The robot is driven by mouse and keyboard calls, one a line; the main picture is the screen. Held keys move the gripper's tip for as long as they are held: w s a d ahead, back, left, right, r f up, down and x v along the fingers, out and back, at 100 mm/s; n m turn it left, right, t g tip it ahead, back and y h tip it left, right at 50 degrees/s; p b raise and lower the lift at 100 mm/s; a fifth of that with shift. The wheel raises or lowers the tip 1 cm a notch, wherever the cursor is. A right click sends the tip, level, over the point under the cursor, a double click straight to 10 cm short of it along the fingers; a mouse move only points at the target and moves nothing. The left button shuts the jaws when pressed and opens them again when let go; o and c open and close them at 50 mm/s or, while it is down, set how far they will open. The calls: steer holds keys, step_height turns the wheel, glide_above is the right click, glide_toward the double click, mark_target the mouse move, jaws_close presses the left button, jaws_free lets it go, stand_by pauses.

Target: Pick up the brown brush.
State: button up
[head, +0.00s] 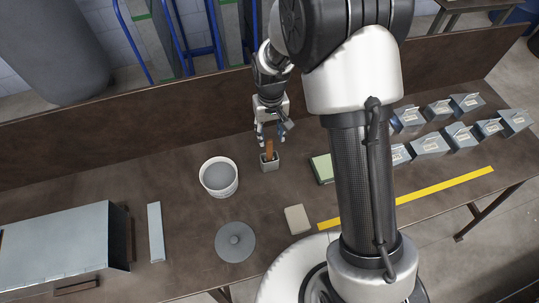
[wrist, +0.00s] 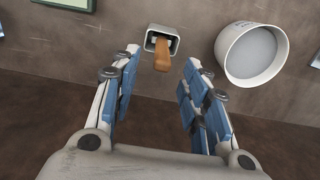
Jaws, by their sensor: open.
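The brown brush (head: 269,148) stands upright in a small grey square holder (head: 270,165) near the back of the brown table (head: 180,160). Only its brown handle shows; its lower end is hidden in the holder. In the wrist view the brush handle (wrist: 162,54) rises from the holder (wrist: 162,38), just beyond the gap between my fingertips. My gripper (wrist: 154,72) is open and empty, with its blue-padded fingers apart on either side. In the head view my gripper (head: 270,132) is just above and behind the brush.
A white bucket (head: 219,177) stands left of the holder, and a grey round lid (head: 235,242) lies in front. A green block (head: 322,168) is to the right. Several metal pieces (head: 430,145) are at far right. A large metal duct (head: 65,250) is at left. The table's raised back edge (head: 130,150) runs behind.

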mark_target(270, 140)
steer(key=shift+a+f+b, duration=0.15)
steer(key=shift+f+b, duration=0.5)
steer(key=shift+f, duration=2.5)
steer(key=shift+r, duration=0.1)
jaws_close()
